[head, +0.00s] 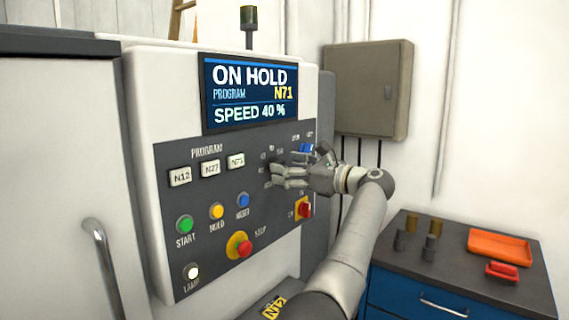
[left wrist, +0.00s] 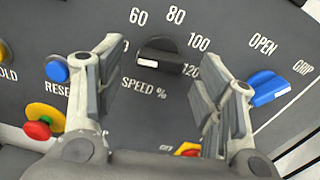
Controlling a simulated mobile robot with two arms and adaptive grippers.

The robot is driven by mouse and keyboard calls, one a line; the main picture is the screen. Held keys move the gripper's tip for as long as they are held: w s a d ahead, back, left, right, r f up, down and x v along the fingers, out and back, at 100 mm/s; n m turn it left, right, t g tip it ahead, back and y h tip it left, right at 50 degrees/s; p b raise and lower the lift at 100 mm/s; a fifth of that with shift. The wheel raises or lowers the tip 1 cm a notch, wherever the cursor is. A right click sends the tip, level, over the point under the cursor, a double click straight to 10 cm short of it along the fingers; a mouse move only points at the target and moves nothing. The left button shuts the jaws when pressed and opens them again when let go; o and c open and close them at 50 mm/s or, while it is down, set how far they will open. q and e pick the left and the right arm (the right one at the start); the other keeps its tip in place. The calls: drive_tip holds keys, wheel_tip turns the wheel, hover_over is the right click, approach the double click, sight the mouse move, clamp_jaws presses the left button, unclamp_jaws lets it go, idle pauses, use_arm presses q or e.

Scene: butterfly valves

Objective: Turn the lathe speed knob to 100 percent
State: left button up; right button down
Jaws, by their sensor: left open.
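The black speed knob (left wrist: 162,58) sits on the grey panel in the left wrist view, inside a printed scale with 60, 80, 100 and 120 legible. Its white mark is on its left end. "SPEED %" is printed below it. In the head view the knob is largely hidden by my gripper. The screen (head: 250,90) reads "ON HOLD", program N71, "SPEED 40 %". My left gripper (head: 280,174) is open in front of the panel. In the left wrist view its fingers (left wrist: 158,88) stand apart on either side of the knob's area, with nothing between them. My right gripper is not in view.
A blue grip knob (left wrist: 268,88) is close to the right finger. A red-and-yellow switch (head: 304,208) is below the gripper. The yellow-and-red stop button (head: 239,245) and blue reset button (head: 243,200) are to the left. A blue cabinet (head: 425,300) stands at right.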

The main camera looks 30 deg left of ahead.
use_arm(q)
drive_tip(key=shift+a, duration=0.85)
drive_tip(key=shift+c, duration=0.5)
drive_tip(key=c, duration=0.9)
drive_tip(key=shift+c, duration=0.2)
